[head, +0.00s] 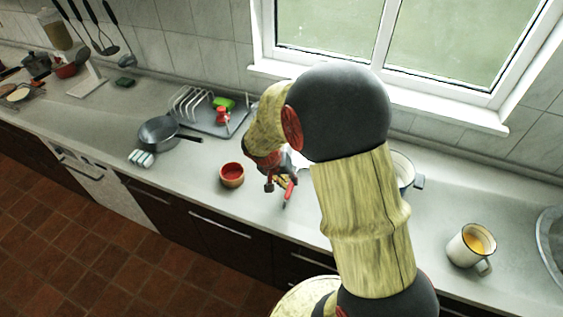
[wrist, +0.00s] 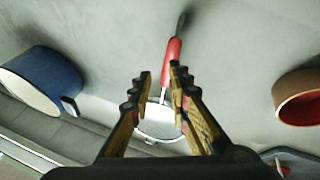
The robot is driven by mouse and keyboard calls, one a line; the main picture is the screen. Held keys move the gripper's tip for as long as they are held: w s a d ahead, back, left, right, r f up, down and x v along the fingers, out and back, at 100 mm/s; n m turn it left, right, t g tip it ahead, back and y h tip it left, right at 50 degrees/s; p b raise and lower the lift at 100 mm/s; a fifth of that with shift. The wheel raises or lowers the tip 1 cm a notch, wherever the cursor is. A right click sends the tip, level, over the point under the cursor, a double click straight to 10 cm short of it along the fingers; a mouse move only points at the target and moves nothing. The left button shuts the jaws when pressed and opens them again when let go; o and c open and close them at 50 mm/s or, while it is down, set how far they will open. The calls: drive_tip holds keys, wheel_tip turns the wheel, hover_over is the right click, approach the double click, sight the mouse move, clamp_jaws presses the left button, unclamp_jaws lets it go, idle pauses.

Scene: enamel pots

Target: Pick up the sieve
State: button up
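The sieve lies on the grey counter. In the wrist view its red handle (wrist: 173,52) with a dark tip points up the picture, and its round metal rim (wrist: 153,136) shows between and behind my fingers. In the head view the red handle (head: 289,191) shows just beside my gripper (head: 276,183), and my arm hides much of the rest. My gripper (wrist: 161,72) is open, its fingertips apart on either side of the line of the sieve's neck. I see no clear contact, and the height above the sieve is hard to tell.
A red-brown bowl (head: 231,175) stands left of my gripper; a blue pot (wrist: 42,82) stands on the other side, partly behind my arm in the head view. A pan (head: 158,133), dish rack (head: 190,105) and mug (head: 470,245) stand farther off. The window is behind.

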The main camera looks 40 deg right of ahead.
drive_tip(key=shift+w+d+f+m+b, duration=0.25)
drive_tip(key=shift+w+d+f+m, duration=0.25)
drive_tip(key=shift+f, duration=0.6)
drive_tip(key=shift+w+d+f+m+b, duration=0.3)
drive_tip(key=shift+d+f, duration=0.35)
drive_tip(key=shift+f, duration=0.4)
drive_tip(key=shift+w+d+f+m+b, duration=0.25)
drive_tip(key=shift+w+d+f+m, duration=0.25)
drive_tip(key=shift+f, duration=0.6)
drive_tip(key=shift+s, duration=0.1)
drive_tip(key=shift+c, duration=0.8)
clamp_jaws()
